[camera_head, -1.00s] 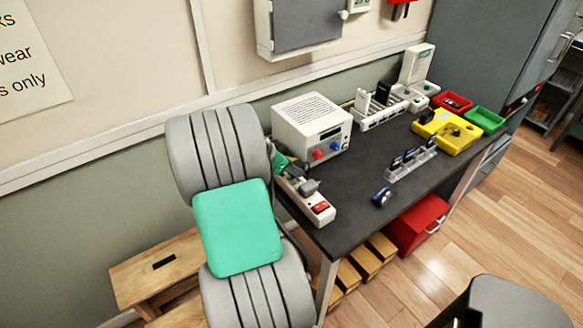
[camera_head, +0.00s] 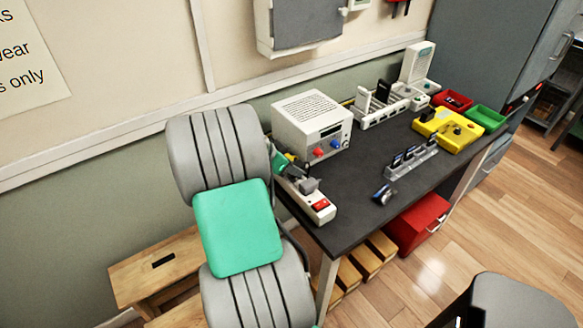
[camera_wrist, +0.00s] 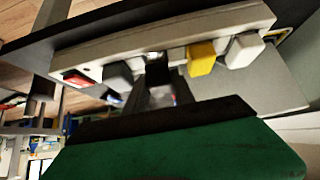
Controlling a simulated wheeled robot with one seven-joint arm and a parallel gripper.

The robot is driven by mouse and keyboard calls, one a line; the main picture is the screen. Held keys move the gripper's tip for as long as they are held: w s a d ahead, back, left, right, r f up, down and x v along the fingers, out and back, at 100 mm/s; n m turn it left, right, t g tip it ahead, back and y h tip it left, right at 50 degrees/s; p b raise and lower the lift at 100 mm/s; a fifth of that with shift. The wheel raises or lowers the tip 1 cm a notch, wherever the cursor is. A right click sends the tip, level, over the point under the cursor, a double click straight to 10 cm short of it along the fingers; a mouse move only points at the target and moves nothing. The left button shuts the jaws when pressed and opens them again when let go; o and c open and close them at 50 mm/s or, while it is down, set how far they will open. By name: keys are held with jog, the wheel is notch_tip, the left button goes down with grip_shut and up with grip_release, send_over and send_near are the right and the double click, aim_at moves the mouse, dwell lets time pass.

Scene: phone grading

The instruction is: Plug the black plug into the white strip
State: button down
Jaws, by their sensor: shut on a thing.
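The white strip (camera_head: 325,217) lies along the left end of the dark table, with a red switch at its near end. In the wrist view the strip (camera_wrist: 165,45) runs across the top. A grey plug (camera_wrist: 118,77), a yellow plug (camera_wrist: 201,58) and a white plug (camera_wrist: 244,50) sit along it. My gripper (camera_wrist: 157,72) is shut on the black plug (camera_wrist: 156,66), at the strip between the grey and yellow plugs. The fingers mostly hide the black plug, and I cannot tell whether its pins are in a socket. In the head view my arm partly covers the strip.
A white power unit (camera_head: 312,122) stands just behind the strip. A phone-like item (camera_head: 383,194) and a grey rack (camera_head: 412,163) lie to the right. A yellow tray (camera_head: 448,130) is farther right.

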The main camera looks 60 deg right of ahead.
jog(key=shift+a+f+b, duration=0.1)
jog(key=shift+f+b, duration=0.9)
jog(key=shift+f, duration=0.15)
dwell(0.4)
